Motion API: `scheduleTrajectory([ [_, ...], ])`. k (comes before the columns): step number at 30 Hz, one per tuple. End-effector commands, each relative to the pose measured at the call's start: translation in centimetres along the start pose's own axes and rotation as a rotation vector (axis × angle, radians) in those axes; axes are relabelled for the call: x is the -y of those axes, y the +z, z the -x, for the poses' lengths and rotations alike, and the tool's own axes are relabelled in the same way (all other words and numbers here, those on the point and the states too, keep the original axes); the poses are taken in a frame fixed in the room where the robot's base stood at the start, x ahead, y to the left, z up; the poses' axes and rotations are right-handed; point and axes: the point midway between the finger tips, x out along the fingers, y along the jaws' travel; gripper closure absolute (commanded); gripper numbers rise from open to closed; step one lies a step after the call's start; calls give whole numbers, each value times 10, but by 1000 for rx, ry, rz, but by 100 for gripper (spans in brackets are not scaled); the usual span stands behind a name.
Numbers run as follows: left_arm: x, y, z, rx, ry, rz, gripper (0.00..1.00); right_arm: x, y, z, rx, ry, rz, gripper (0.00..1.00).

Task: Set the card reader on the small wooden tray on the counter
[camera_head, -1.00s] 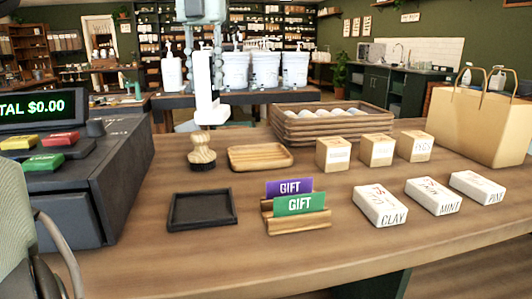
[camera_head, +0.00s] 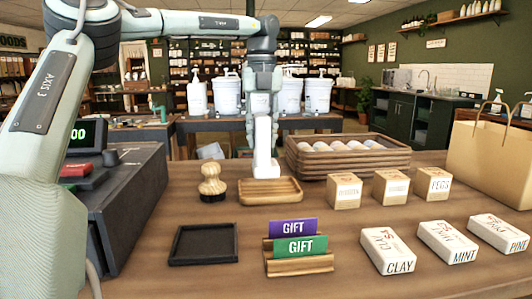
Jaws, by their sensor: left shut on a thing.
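The white card reader (camera_head: 264,148) hangs upright, its lower end at the back part of the small wooden tray (camera_head: 272,202) on the counter. I cannot tell whether it touches the tray. My left gripper (camera_head: 262,108) is shut on the upper part of the card reader and points down above the tray. Its fingers hide the top of the reader. The rest of the tray looks empty. My right gripper is out of view.
A wooden brush (camera_head: 212,182) stands just left of the tray. A crate of soaps (camera_head: 348,164) is behind to the right, with small boxes (camera_head: 344,192) in front. Gift cards (camera_head: 300,246) and a black tray (camera_head: 204,245) are nearer. The register (camera_head: 125,205) is left.

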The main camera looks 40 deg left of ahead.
Motion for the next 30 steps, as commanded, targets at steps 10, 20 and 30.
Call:
scheduleTrajectory([
  [10, 10, 0, -25, -2, -3, -1, 100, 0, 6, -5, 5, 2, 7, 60],
  [20, 10, 1, -45, 2, -3, 0, 100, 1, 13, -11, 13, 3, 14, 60],
  [30, 9, 1, -48, 1, -1, 0, 58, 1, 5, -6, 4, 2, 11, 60],
])
